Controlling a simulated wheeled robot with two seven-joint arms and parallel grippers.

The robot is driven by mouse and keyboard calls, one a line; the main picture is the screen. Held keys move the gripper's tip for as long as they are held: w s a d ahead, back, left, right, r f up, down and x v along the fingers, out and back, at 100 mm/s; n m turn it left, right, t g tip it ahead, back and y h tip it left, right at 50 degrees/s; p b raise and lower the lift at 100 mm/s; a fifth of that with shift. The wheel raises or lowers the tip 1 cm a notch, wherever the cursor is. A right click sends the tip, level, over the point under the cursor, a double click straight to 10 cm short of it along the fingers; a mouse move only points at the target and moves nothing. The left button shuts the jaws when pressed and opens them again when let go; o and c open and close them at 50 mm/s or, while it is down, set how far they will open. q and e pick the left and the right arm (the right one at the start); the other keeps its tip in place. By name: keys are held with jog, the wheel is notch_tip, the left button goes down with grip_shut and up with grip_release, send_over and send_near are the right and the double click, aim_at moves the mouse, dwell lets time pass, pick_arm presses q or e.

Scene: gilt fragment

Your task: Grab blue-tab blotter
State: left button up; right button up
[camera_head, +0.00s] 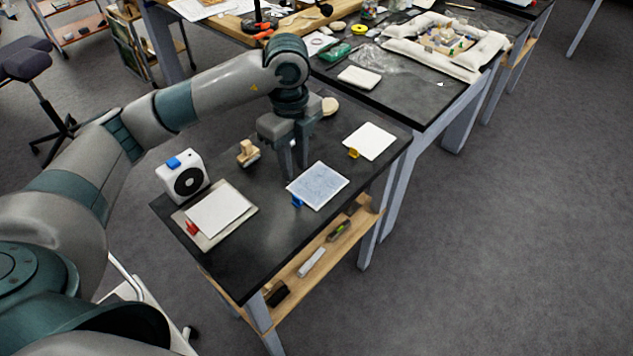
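The blue-tab blotter (319,185) is a speckled pale blue-grey square sheet lying flat on the dark bench. Its blue tab (297,201) is at the near left corner. My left gripper (294,168) points down just behind and left of the blotter. Its two fingers show a gap with nothing visible between them, and the tips look apart from the sheet. A white sheet with a red tab (220,209) lies to the left on a beige board. Another white sheet with a yellow tab (370,140) lies to the right. My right gripper is not in view.
A white box with a black dial (182,178) stands at the bench's left edge. A small wooden block-like tool (247,152) lies left of my gripper. A wooden shelf (318,262) with small tools is below. A second bench (432,106) behind is cluttered. The bench's near part is clear.

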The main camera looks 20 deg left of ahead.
aim_at(296, 197)
pick_arm(q)
notch_tip(296, 197, down, 3)
jog(key=shift+f+p, duration=0.15)
jog(key=shift+p, duration=0.2)
jog(key=shift+f, duration=0.3)
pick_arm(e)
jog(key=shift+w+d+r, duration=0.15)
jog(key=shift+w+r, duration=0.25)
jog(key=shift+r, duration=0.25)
